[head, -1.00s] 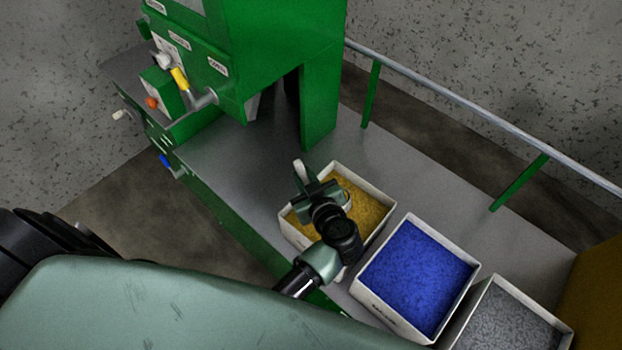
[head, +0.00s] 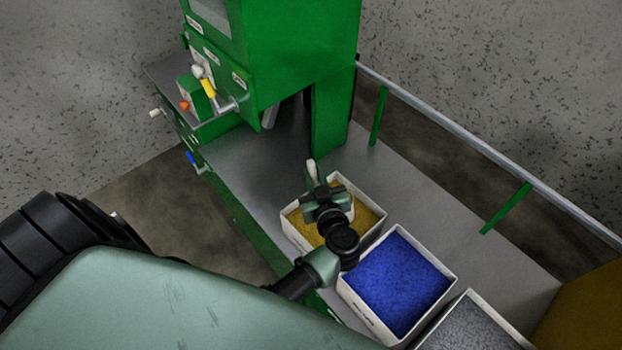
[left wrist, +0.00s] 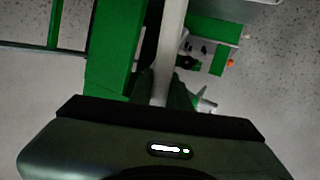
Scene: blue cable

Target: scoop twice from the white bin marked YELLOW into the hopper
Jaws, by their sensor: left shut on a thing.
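The white bin (head: 293,232) holding yellow granules (head: 366,212) stands on the grey deck beside the green machine (head: 295,45). Its marking is hidden. My left gripper (head: 318,192) is over this bin and covers much of its contents. It is shut on a pale scoop (head: 312,173), of which only a light narrow part shows in the head view. In the left wrist view the scoop's pale bar (left wrist: 171,50) runs up from between the fingers. I cannot tell what the scoop holds. I cannot make out the hopper's opening. My right gripper is out of view.
A white bin of blue granules (head: 400,285) and a bin of grey granules (head: 475,325) stand beside the yellow one. A metal rail (head: 450,140) runs along the far deck edge. Levers and knobs (head: 208,88) stick out of the machine.

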